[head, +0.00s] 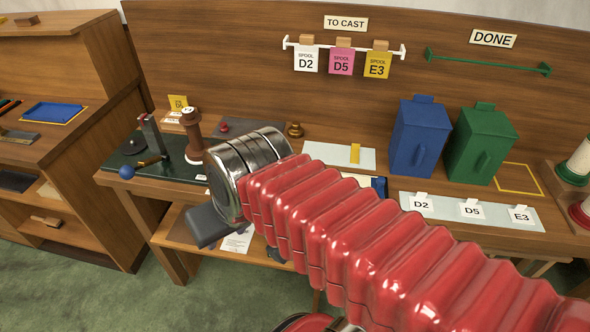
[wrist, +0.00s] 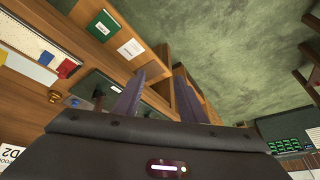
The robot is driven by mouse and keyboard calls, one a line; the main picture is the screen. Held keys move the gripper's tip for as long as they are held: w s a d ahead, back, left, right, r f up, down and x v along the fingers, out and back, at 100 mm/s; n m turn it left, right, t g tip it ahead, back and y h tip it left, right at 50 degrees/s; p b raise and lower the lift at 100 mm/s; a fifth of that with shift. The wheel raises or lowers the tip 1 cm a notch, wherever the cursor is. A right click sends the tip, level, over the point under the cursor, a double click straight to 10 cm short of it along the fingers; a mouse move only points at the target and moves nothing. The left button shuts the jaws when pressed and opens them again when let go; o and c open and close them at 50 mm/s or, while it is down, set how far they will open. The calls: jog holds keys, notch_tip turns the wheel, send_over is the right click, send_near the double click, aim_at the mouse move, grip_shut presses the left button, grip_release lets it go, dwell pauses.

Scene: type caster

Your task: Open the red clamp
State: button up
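The only small red part I see on the bench machine is a red knob (head: 224,127) on a grey plate at the back left; I cannot tell whether it is the red clamp. In front of it a dark machine base (head: 150,172) carries a blue ball handle (head: 126,172), an upright lever and a brown column (head: 192,135). My gripper (head: 208,229) hangs in front of the bench's front edge, apart from the machine, partly hidden by my red arm. In the wrist view my gripper's two dark fingers (wrist: 159,76) stand apart with nothing between them.
A blue bin (head: 418,140) and a green bin (head: 482,147) stand at the right of the bench. Label tags hang on the TO CAST rail (head: 345,46). A wooden shelf unit (head: 90,170) stands at the left. Green floor is clear below.

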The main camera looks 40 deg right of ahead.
jog(key=w+d+f+m+y, duration=0.3)
jog(key=d+f+m, duration=0.1)
jog(key=d+m, duration=0.4)
jog(key=w+d+f+m+y, duration=0.3)
jog(key=d+m, duration=0.2)
jog(key=m, duration=0.5)
jog(key=d+f+m+t+h, duration=0.1)
jog(key=d+m+t, duration=0.1)
jog(key=d+m, duration=0.2)
jog(key=s+d+f+m+t, duration=0.1)
jog(key=d+m+t, duration=0.2)
jog(key=d, duration=0.7)
jog(key=s+d+f+m+t+h, duration=0.1)
jog(key=d+m+t, duration=0.2)
jog(key=d+m, duration=0.4)
jog(key=shift+s+d+f+h, duration=0.25)
jog(key=shift+d+f+h, duration=0.1)
jog(key=shift+d, duration=0.1)
jog(key=shift+w, duration=0.15)
jog(key=x, duration=1.3)
jog(key=shift+w+a+f, duration=0.1)
jog(key=shift+w+f, duration=0.1)
jog(key=shift+f, duration=0.05)
